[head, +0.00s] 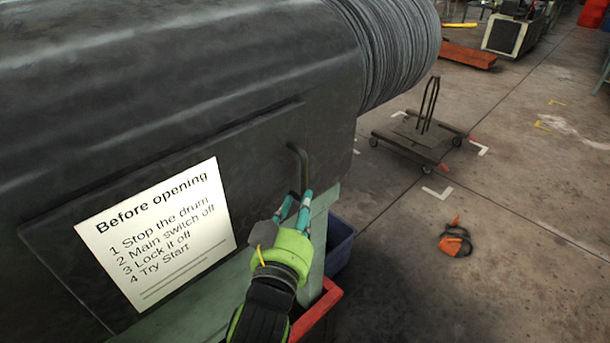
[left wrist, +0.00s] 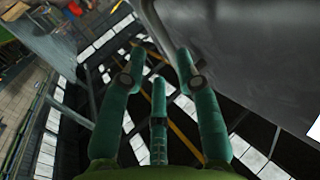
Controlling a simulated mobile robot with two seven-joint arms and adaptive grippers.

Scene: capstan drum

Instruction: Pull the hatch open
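The hatch (head: 262,145) is a dark grey panel on the side of a large dark drum (head: 150,60). It looks closed, lying along the drum's side. A bent, dull metal handle (head: 303,160) stands out near its right end. My left gripper (head: 297,199), with teal fingers and a lime-green body, is just below the handle. Its fingertips overlap the handle's lower end in the head view; I cannot tell whether they touch. In the left wrist view the fingers (left wrist: 160,52) are spread with nothing visible between them. The handle is not visible there. My right gripper is not in view.
A white "Before opening" sign (head: 165,235) is on the hatch. A pale green frame (head: 318,235), a blue bin (head: 340,245) and a red bin (head: 318,312) are below the drum.

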